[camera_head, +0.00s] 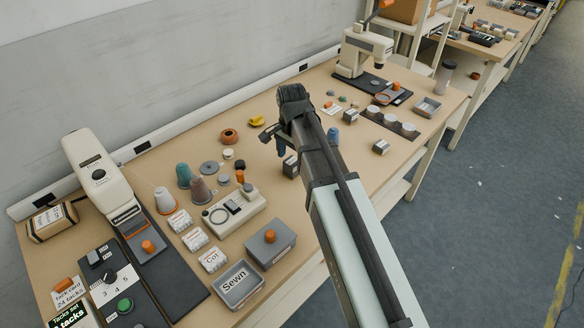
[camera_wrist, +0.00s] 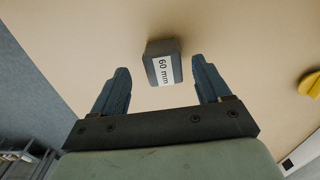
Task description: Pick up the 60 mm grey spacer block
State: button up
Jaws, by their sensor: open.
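The 60 mm grey spacer block (camera_wrist: 164,61) rests on the tan worktop in the wrist view, with a white label reading "60 mm". My gripper (camera_wrist: 160,72) is open, with one blue-grey finger on each side of the block's line. The block lies ahead of the fingertips, roughly centred between them. It does not appear to be gripped. In the head view my gripper (camera_head: 307,143) is over the middle of the bench, partly hidden by my arm. A grey block (camera_head: 290,167) beside it there appears to be the same one, partly covered.
Another labelled grey block (camera_head: 381,147) stands to the right, near the bench's front edge. A yellow item (camera_head: 256,121) lies towards the wall; it also shows in the wrist view (camera_wrist: 311,85). Thread cones (camera_head: 200,190) and a grey lidded box (camera_head: 270,243) stand to the left.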

aim_at(291, 162)
jog(key=shift+w+a+f, duration=0.1)
jog(key=shift+w+f, duration=0.05)
jog(key=shift+f, duration=2.3)
jog(key=shift+c, duration=0.2)
jog(key=c, duration=1.1)
jog(key=shift+r, duration=0.15)
